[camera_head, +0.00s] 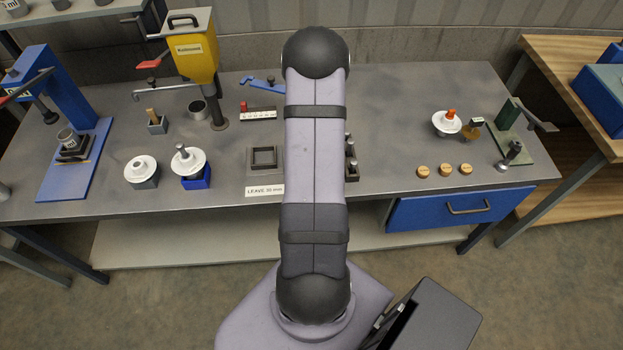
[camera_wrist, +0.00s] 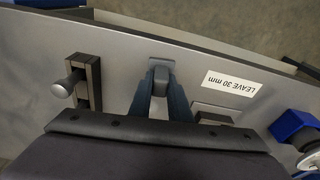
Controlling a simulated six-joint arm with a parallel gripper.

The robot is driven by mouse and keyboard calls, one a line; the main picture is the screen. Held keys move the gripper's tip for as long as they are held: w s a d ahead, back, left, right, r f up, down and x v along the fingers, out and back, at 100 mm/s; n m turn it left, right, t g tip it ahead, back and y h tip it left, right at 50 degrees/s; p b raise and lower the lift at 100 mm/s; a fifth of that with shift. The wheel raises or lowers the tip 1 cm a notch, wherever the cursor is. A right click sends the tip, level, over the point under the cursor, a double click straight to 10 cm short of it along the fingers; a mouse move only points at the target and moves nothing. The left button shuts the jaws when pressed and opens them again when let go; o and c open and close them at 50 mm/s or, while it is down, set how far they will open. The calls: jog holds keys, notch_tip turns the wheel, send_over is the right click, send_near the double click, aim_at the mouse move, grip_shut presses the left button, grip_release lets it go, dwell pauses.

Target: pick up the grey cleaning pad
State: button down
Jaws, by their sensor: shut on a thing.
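The grey cleaning pad (camera_wrist: 161,75) shows in the wrist view as a small grey block at the tips of my gripper (camera_wrist: 161,88). My gripper's two dark blue fingers are shut on it. The pad is over the grey bench top, near its front edge; I cannot tell whether it still touches the bench. In the head view my own arm hides both the gripper and the pad.
The bench (camera_head: 400,110) holds a square dark frame (camera_head: 263,158), a "LEAVE 30 mm" label (camera_head: 264,190), a dark block with metal pins (camera_wrist: 87,83), white insulator discs (camera_head: 141,169), a yellow dispenser (camera_head: 191,55) and several tan discs (camera_head: 445,170).

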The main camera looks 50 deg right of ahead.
jog(key=shift+r, duration=0.1)
notch_tip(320, 180, up, 8)
jog(key=shift+r+b, duration=0.15)
jog(key=shift+b, duration=1)
jog(key=shift+r, duration=0.75)
jog(key=c, duration=2.5)
grip_release()
grip_shut()
